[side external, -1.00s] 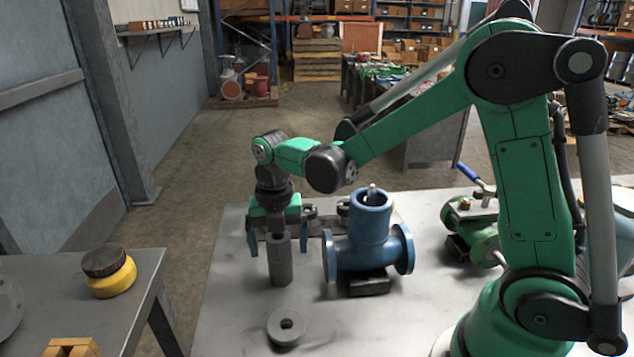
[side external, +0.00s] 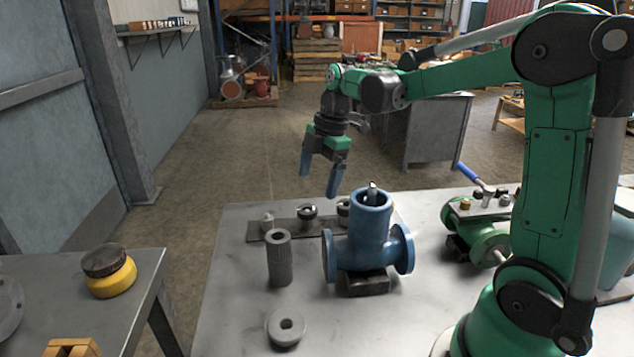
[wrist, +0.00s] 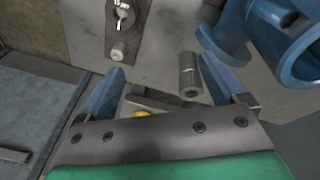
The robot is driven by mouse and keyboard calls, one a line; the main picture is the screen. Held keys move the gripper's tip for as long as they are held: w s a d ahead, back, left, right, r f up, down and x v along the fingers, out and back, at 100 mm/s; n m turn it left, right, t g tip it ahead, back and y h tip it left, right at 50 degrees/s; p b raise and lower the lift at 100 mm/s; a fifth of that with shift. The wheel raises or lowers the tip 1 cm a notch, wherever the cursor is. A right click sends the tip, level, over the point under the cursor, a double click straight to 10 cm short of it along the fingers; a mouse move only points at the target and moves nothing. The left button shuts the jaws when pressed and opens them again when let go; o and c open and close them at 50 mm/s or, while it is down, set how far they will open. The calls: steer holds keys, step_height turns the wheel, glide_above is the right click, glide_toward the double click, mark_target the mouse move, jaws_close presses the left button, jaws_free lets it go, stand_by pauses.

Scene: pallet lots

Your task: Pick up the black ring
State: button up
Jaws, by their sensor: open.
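Dark ring-shaped pieces stand on a dark strip (side external: 287,231) at the back of the table. One dark ring (side external: 307,212) is near the strip's middle and another (side external: 343,208) is partly behind the blue valve body. I cannot tell for sure which is the black ring.
A green valve with a blue handle (side external: 484,240) is further right. A yellow jar with dark lid (side external: 110,277) is on the left table.

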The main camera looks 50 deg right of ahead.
mark_target(346, 208)
steer(key=s+d+m+t, duration=0.2)
steer(key=s+d+m, duration=0.1)
steer(key=d+m, duration=0.8)
steer(key=shift+s+x, duration=0.2)
steer(key=shift+x, duration=1.5)
steer(key=shift+s+x, duration=0.2)
steer(key=shift+x, duration=1.5)
steer(key=shift+s+x, duration=0.2)
steer(key=shift+x, duration=1.5)
steer(key=shift+a+f, duration=0.15)
steer(key=shift+f, duration=0.05)
steer(key=c, duration=1.3)
